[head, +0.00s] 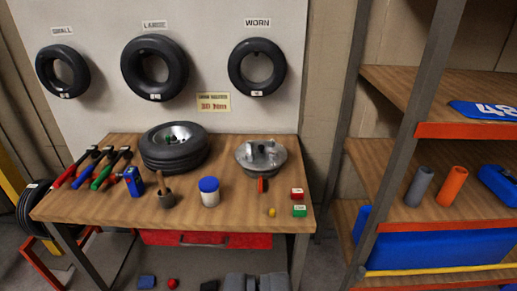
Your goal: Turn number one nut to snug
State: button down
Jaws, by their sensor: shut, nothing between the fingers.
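A black tyre on a silver rim (175,148) lies flat at the back of the wooden bench, with small green marks on its rim. To its right is a round grey metal hub plate (261,156) with short upright parts on top and a red piece at its front. Which nut is number one is too small to tell. My gripper (257,281) shows at the bottom edge as two grey fingers close together. It is shut and empty, in front of the bench and apart from the wheel and hub.
Labelled tyres hang behind. A shelf rack (400,140) stands right.

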aim_at(274, 155)
jog(key=i, duration=0.85)
jog(key=z, duration=0.05)
